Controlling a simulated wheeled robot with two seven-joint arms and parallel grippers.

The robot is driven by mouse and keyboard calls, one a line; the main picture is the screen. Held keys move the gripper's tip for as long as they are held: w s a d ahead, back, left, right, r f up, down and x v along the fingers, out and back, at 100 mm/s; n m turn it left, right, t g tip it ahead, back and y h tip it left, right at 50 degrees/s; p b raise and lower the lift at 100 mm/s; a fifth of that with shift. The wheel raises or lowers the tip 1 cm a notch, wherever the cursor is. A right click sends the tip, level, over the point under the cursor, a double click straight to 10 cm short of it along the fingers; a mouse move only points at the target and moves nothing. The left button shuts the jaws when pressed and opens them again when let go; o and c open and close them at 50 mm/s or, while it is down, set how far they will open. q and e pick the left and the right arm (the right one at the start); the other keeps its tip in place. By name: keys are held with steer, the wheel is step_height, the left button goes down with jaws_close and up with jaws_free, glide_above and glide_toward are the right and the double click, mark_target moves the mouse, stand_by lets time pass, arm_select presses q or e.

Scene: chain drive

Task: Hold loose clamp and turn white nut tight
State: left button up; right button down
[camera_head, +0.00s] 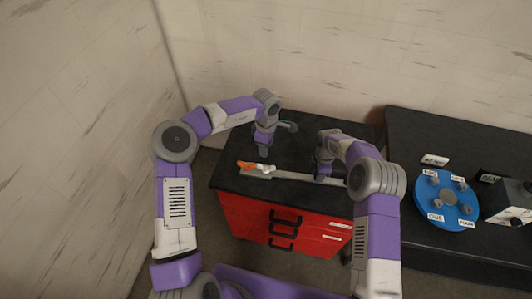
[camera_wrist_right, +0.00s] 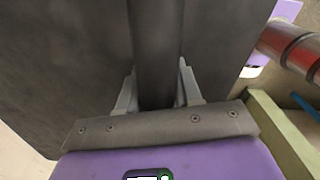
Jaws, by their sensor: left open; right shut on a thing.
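A long grey bar (camera_head: 295,176), which looks like the clamp, lies across the black top of the red cabinet. At its left end are an orange part (camera_head: 246,165) and a small white part, likely the white nut (camera_head: 266,169). My left gripper (camera_head: 263,152) is open, pointing down just above and behind the white part, apart from it as far as I can tell. My right gripper (camera_head: 322,177) is shut on the bar near its right end. In the right wrist view its fingers (camera_wrist_right: 157,95) sit on both sides of the dark bar (camera_wrist_right: 156,45).
The red drawer cabinet (camera_head: 250,217) has a black top. A grey-green object (camera_head: 290,126) lies behind my left wrist. To the right, a black table (camera_head: 405,135) bears a blue disc (camera_head: 425,190) with labelled pegs and a grey box (camera_head: 508,203). The cabinet top's back is mostly clear.

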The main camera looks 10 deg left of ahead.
arm_select(q)
steer(key=shift+r, duration=0.3)
arm_select(e)
steer(key=c, duration=0.7)
jaws_free()
